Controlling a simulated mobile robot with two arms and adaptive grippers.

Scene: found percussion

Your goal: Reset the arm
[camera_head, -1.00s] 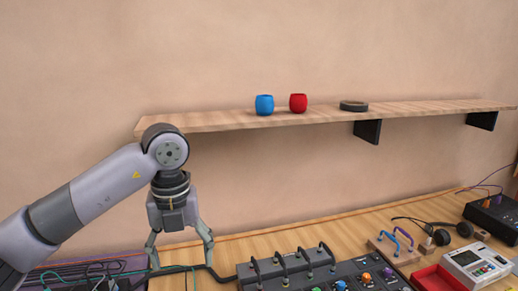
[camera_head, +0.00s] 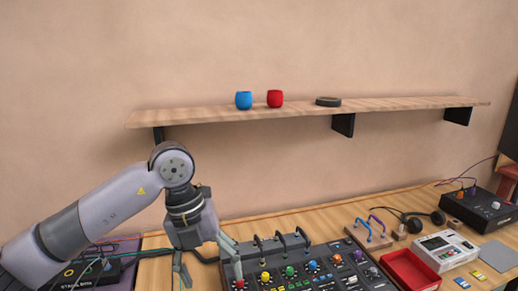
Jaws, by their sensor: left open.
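My left arm comes in from the left, and its gripper (camera_head: 209,272) points down over the bench at the left end of the mixer. Its two fingers are spread apart, with nothing visible between them. One finger overlaps the mixer's left edge in the picture; I cannot tell whether it touches. My right gripper is not in view.
A black mixer (camera_head: 318,262) with coloured knobs lies on the wooden bench (camera_head: 325,226). Right of it are a red tray (camera_head: 409,270), a grey-white device (camera_head: 446,249), headphones (camera_head: 412,224) and a black box (camera_head: 479,208). A wall shelf (camera_head: 205,115) holds a blue cup (camera_head: 243,100), a red cup (camera_head: 274,98) and a dark disc (camera_head: 328,101).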

